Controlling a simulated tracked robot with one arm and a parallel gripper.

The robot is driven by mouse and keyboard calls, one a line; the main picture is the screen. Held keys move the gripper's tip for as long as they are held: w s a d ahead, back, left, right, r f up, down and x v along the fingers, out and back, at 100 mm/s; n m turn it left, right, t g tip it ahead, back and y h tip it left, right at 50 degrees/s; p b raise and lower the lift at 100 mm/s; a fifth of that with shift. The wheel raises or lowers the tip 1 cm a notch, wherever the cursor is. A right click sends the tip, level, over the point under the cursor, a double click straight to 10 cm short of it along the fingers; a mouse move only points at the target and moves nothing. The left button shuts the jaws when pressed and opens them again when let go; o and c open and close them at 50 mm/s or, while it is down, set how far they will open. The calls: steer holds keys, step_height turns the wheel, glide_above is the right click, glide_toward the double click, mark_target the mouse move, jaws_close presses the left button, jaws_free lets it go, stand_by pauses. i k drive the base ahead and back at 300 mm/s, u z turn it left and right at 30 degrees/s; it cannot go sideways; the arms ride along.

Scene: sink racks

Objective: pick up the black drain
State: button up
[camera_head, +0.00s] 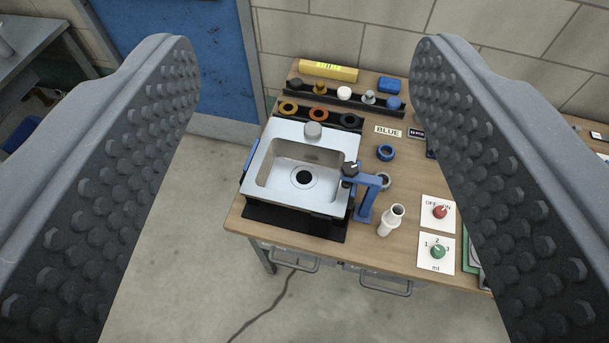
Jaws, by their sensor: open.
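My gripper (306,70) is open, with its two studded fingers wide apart at the left and right of the view. Nothing is between the fingers up close; the table lies well beyond them. At the back of the table, a black rack holds a row of small parts. The dark part at its left end (295,84) looks like a black drain, though it is small and dark against the rack. A second rack in front holds rings, with a black ring (350,120) at its right end. I cannot tell for certain which is the drain.
A steel sink (262,150) with a dark drain hole stands on the wooden table (400,250). A blue bracket (367,200) with a black knob stands beside it. A white pipe piece (391,220), a blue ring (386,152) and switch cards lie right. A wall closes the back.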

mark_target(348, 120)
steer(key=z, duration=0.45)
steer(key=i, duration=1.5)
steer(key=z, duration=0.05)
